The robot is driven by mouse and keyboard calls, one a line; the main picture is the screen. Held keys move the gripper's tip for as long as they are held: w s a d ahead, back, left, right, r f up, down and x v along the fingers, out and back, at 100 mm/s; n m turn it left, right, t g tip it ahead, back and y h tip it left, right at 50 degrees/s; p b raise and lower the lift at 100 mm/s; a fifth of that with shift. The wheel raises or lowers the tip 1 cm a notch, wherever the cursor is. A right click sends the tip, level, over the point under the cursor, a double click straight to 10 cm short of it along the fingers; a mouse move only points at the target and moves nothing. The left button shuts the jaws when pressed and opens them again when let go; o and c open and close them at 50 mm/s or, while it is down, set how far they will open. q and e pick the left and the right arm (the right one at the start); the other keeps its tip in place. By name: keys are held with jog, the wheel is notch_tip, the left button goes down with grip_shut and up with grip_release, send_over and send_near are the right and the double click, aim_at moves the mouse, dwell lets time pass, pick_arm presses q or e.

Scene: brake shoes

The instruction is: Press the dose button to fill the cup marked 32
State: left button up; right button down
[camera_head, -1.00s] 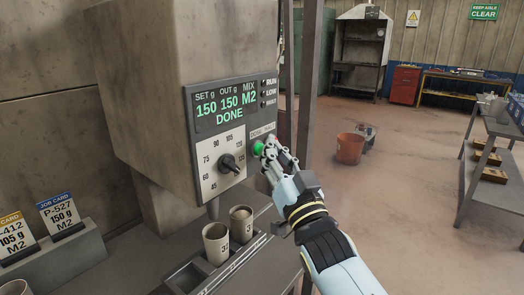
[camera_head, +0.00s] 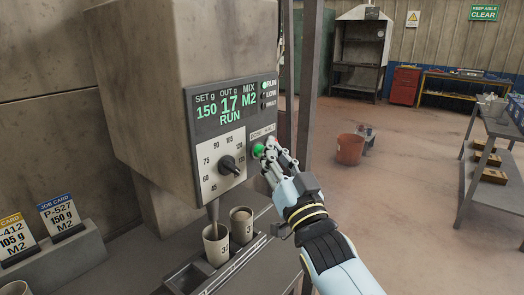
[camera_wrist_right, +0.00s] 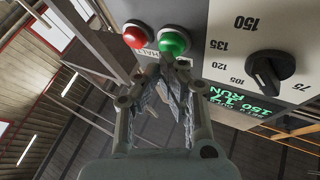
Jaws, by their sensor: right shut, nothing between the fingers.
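The green dose button (camera_head: 258,151) is on the right edge of the dispenser's panel; it also shows in the wrist view (camera_wrist_right: 173,41). My right gripper (camera_head: 269,150) is shut and empty, its fingertips at the button; I cannot tell whether they touch it. The front cup (camera_head: 216,247), whose mark looks like 32, stands upright under the nozzle (camera_head: 213,211), and a dark stream seems to run into it. The display (camera_head: 228,107) reads SET 150, OUT 17, MIX M2, RUN, with the RUN lamp lit. My left gripper is out of view.
A second cup (camera_head: 241,226) stands behind the first on the rail, its mark partly hidden. The dial (camera_head: 230,165) sits left of the button. A red button (camera_wrist_right: 136,35) is beside the green one. Job cards (camera_head: 61,217) stand at left. An orange bucket (camera_head: 349,149) is on the floor.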

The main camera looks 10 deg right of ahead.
jog(key=shift+s+d, duration=0.35)
jog(key=shift+s, duration=0.1)
jog(key=s+d+p, duration=0.1)
jog(key=s, duration=0.1)
jog(key=s+d+p, duration=0.1)
jog(key=s+d, duration=0.1)
dwell(0.4)
jog(key=shift+f, duration=0.1)
dwell(0.4)
